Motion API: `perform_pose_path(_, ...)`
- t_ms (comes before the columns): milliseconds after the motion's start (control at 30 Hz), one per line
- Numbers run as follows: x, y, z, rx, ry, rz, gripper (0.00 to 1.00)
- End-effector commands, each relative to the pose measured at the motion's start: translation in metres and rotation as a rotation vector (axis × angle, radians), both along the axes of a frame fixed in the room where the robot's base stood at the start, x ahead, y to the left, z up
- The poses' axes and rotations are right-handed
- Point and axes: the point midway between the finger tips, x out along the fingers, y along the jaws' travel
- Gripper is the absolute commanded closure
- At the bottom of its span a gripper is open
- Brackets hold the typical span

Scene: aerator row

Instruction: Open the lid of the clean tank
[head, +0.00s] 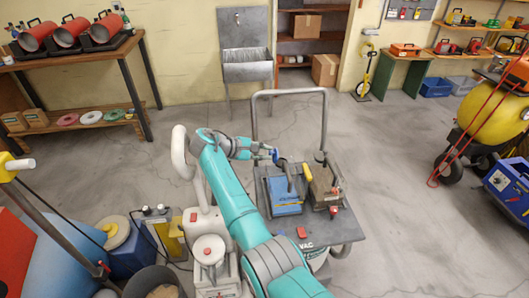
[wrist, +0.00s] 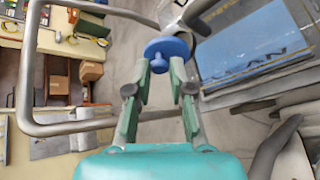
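The clean tank (head: 287,209) is a blue box with a dark handle, on a dark cart. In the wrist view its blue side (wrist: 245,38) shows part of the word "CLEAN". A round blue lid-like disc with a small knob (wrist: 159,66) lies just beyond my fingertips; its edge also shows in the head view (head: 276,156). I cannot tell whether it is seated or raised. My gripper (wrist: 160,75) has its two green fingers apart, with the knob between or just past the tips and gaps on both sides. In the head view my gripper (head: 262,151) is left of the disc.
A brownish tank (head: 323,190) with a yellow-handled item stands right of the blue tank. The cart's grey tube handle (head: 290,92) rises behind, and crosses the wrist view (wrist: 95,128) close to my gripper. Open floor (head: 385,150) lies right of the cart.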

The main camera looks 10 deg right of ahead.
Motion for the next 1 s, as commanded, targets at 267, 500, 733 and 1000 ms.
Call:
perform_pose_path(267, 0.0, 0.0, 0.0, 0.0, 0.0, 0.0, 0.7)
perform_pose_path(500, 0.001, 0.0, 0.017, 0.001, -0.004, 0.001, 0.7)
perform_pose_path(733, 0.001, 0.0, 0.059, 0.002, -0.004, 0.0, 0.7)
perform_pose_path(1000, 0.0, 0.0, 0.094, 0.001, -0.001, 0.0, 0.7)
